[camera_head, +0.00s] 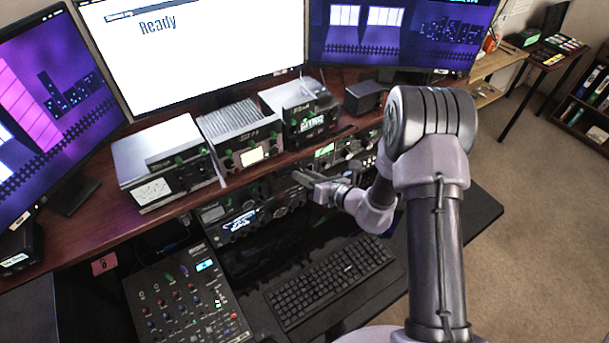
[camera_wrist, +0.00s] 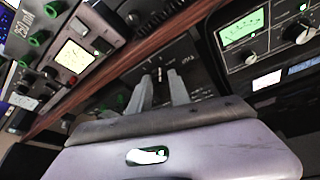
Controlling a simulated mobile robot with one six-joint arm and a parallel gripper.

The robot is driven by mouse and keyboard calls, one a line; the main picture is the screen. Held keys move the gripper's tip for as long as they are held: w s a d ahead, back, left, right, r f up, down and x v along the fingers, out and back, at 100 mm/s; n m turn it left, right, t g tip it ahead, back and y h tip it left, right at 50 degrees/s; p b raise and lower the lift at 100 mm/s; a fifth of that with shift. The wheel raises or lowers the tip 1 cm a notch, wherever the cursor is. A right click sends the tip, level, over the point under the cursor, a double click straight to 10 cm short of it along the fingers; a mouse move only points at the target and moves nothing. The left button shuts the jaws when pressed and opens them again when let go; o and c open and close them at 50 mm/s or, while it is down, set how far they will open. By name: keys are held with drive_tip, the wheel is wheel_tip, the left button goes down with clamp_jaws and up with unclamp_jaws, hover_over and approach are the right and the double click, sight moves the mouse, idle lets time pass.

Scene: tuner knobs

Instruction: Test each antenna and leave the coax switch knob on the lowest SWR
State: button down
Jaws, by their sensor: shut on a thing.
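My gripper (camera_head: 305,182) reaches in under the desk shelf from the right. In the wrist view its two fingers (camera_wrist: 158,77) are shut on a small knob on a dark panel (camera_wrist: 203,78) with pale markings. This appears to be the coax switch knob, mostly hidden between the fingers, so its pointer cannot be read. To the right in the wrist view is a unit with a green-lit meter (camera_wrist: 242,27); it also shows in the head view (camera_head: 324,151). The meter's scale is too small to read.
The shelf's wooden edge (camera_wrist: 130,62) runs just above the fingers. Radios with knobs (camera_head: 160,165) stand on the shelf. A monitor (camera_head: 200,40) reads "Ready". A keyboard (camera_head: 330,280) and a mixer (camera_head: 185,305) lie below.

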idle(0.4)
drive_tip(key=c, duration=1.2)
unclamp_jaws()
drive_tip(key=shift+m, duration=0.3)
drive_tip(key=v, duration=1.7)
drive_tip(key=shift+d+p, duration=0.3)
drive_tip(key=shift+p, duration=0.1)
drive_tip(key=shift+c, duration=0.5)
clamp_jaws()
